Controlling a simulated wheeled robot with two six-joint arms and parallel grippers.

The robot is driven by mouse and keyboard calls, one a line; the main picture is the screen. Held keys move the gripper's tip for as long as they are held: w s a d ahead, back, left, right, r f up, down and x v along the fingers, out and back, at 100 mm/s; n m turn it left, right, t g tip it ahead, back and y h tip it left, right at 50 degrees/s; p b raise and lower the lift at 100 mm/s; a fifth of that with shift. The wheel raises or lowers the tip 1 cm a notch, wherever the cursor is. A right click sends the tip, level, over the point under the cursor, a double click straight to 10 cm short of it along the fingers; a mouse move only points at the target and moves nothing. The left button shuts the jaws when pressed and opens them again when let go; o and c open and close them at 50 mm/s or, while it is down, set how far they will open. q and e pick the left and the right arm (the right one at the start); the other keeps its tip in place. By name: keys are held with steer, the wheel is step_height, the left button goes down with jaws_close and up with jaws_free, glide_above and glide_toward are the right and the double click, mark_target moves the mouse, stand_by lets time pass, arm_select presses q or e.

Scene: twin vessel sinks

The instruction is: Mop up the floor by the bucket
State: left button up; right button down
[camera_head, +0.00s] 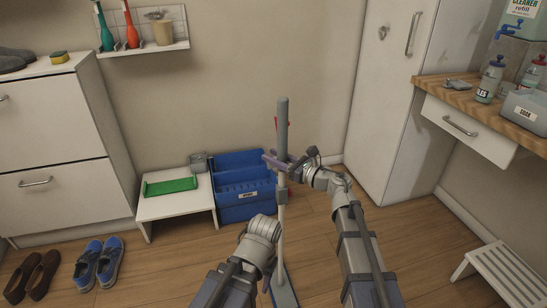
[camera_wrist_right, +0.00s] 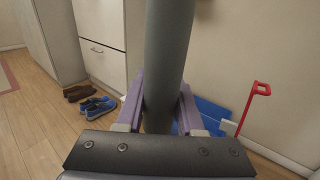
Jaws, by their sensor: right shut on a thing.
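A mop stands nearly upright in the head view, with a thick grey handle (camera_head: 282,125), a paler lower pole and a flat blue head (camera_head: 284,290) low on the floor. My right gripper (camera_head: 284,163) is shut on the handle. In the right wrist view the purple fingers (camera_wrist_right: 160,108) close around the dark grey handle (camera_wrist_right: 168,50). The blue bucket (camera_head: 240,163), with a white label, stands against the wall just left of the mop. My left arm ends low in the middle; its gripper (camera_head: 267,276) is mostly hidden. No spill can be made out on the floor.
A low white bench (camera_head: 150,208) with a green tray (camera_head: 170,187) stands left of the bucket. Shoes (camera_head: 98,262) lie at lower left. A white slatted stool (camera_head: 505,272) is at lower right. A red-handled tool (camera_wrist_right: 262,90) stands behind the mop. Wooden floor between is open.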

steer(key=shift+a, duration=0.1)
stand_by(0.5)
steer(key=shift+s+a, duration=0.3)
steer(key=shift+a, duration=0.6)
steer(key=shift+s+a, duration=0.35)
steer(key=shift+a, duration=0.6)
steer(key=shift+s+a, duration=0.3)
steer(key=shift+a, duration=0.6)
steer(key=w+d, duration=0.2)
steer(key=d, duration=0.3)
steer(key=shift+d, duration=0.35)
steer(key=shift+s, duration=0.1)
stand_by(1.0)
steer(key=shift+s+a, duration=0.3)
steer(key=shift+a, duration=0.65)
steer(key=shift+s+a, duration=0.3)
steer(key=shift+a, duration=0.65)
steer(key=shift+s+a, duration=0.3)
steer(key=shift+a, duration=0.65)
